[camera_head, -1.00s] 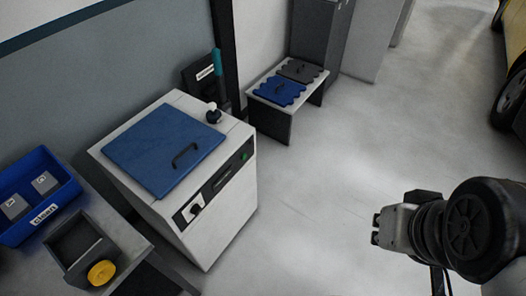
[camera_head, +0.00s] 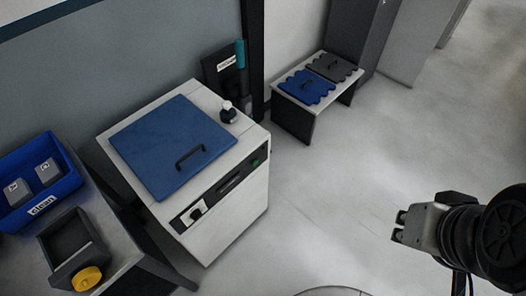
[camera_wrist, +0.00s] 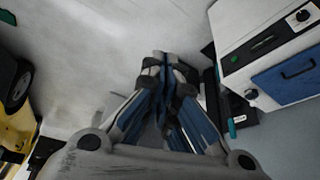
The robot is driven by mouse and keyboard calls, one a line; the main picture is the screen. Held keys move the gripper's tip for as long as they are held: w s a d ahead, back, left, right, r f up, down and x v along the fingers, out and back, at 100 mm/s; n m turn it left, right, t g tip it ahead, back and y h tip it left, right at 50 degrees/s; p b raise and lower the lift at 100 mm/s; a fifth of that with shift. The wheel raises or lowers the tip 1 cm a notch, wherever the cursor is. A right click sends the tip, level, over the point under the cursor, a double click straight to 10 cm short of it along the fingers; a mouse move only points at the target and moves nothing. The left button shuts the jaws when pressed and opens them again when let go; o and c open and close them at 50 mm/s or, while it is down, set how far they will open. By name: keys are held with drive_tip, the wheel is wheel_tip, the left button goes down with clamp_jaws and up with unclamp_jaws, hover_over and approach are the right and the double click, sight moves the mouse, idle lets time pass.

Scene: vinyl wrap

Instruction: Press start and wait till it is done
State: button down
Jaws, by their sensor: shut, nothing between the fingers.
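The white machine (camera_head: 225,225) has a shut blue lid (camera_head: 172,147) with a black handle. Its front panel has a small green button (camera_head: 255,163) at the right end, a dark slot in the middle and a rotary knob (camera_head: 195,211) at the left. In the wrist view the green button (camera_wrist: 235,59) and panel show at the upper right. My gripper (camera_head: 399,228) is at the right in the head view, well apart from the machine over open floor. In the wrist view my gripper (camera_wrist: 166,60) has its fingers together and empty.
A blue bin (camera_head: 70,187) and a dark tray with a yellow knob (camera_head: 87,278) sit on a table at left. A low bench (camera_head: 291,120) with blue and grey wavy pieces stands behind. A yellow vehicle (camera_wrist: 14,130) is in the wrist view. The floor between is clear.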

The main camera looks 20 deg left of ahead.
drive_tip(key=w+a+m+t+p, duration=0.1)
drive_tip(key=w+a+m, duration=0.15)
drive_tip(key=w, duration=0.95)
drive_tip(key=w+a+f+m+t+y+p, duration=0.1)
drive_tip(key=w+a+f, duration=0.55)
drive_tip(key=w, duration=0.35)
drive_tip(key=w+a+f+m+t+y+p, duration=0.1)
drive_tip(key=w+a+f+m+p, duration=0.1)
drive_tip(key=w+a+f, duration=0.5)
drive_tip(key=w+a+f+y, duration=0.1)
drive_tip(key=w+a+f, duration=0.1)
drive_tip(key=w+f, duration=0.45)
drive_tip(key=s+a+f+m+y, duration=0.1)
drive_tip(key=s+a+f, duration=0.1)
drive_tip(key=f, duration=0.6)
drive_tip(key=s+a+f+m+t+y+p, duration=0.1)
drive_tip(key=s+a+f+m, duration=0.1)
drive_tip(key=s+f, duration=0.3)
drive_tip(key=s+a+f+m+t+y+p, duration=0.1)
drive_tip(key=s+a+f, duration=0.2)
drive_tip(key=f, duration=0.8)
drive_tip(key=shift+s+a+f, duration=0.2)
drive_tip(key=shift+s+a, duration=0.15)
drive_tip(key=shift+a, duration=0.1)
drive_tip(key=shift+m, duration=0.25)
